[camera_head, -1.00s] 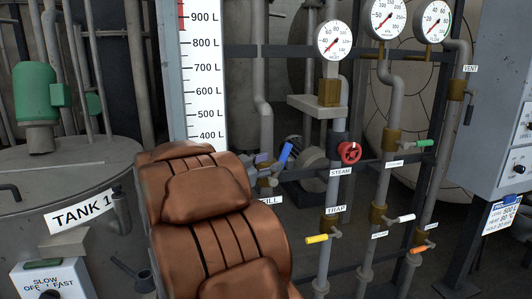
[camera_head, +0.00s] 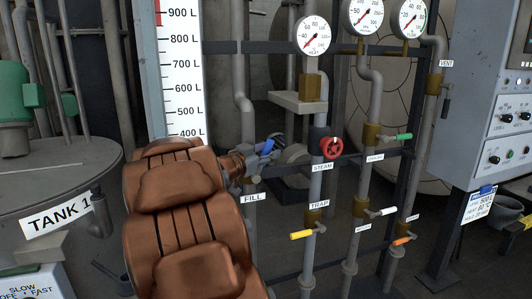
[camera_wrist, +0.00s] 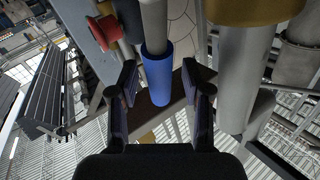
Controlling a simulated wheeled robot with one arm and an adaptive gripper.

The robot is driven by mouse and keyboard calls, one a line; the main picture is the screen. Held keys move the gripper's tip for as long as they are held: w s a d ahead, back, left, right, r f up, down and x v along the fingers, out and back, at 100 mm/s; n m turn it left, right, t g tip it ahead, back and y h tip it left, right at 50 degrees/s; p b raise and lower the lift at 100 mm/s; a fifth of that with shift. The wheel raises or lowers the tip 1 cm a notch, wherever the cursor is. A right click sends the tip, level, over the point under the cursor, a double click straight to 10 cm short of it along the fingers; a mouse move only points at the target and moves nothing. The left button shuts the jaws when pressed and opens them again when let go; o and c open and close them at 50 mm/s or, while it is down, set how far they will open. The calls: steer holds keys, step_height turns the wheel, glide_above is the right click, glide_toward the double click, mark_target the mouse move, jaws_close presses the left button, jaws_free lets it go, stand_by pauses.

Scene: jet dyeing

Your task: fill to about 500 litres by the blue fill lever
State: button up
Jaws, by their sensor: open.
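The blue fill lever (camera_head: 268,146) is above the FILL label (camera_head: 252,197) in the head view, partly hidden by my gripper and wrist. In the wrist view the blue lever (camera_wrist: 157,78) stands between the two dark fingers of my gripper (camera_wrist: 160,84). The fingers are open, one on each side, with gaps visible. The litre scale (camera_head: 184,75) shows marks from 900 L down to 400 L, with red at its top. My arm hides its lower part, and I see no level mark on the visible part.
A red STEAM handwheel (camera_head: 332,148) is close right of the lever. Yellow (camera_head: 301,235), white (camera_head: 387,212), green (camera_head: 404,137) and orange (camera_head: 401,241) handles sit on nearby pipes. TANK 1 (camera_head: 60,175) is at left, a control cabinet (camera_head: 500,110) at right.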

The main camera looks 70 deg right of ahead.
steer(key=shift+c, duration=0.4)
jaws_close()
stand_by(0.4)
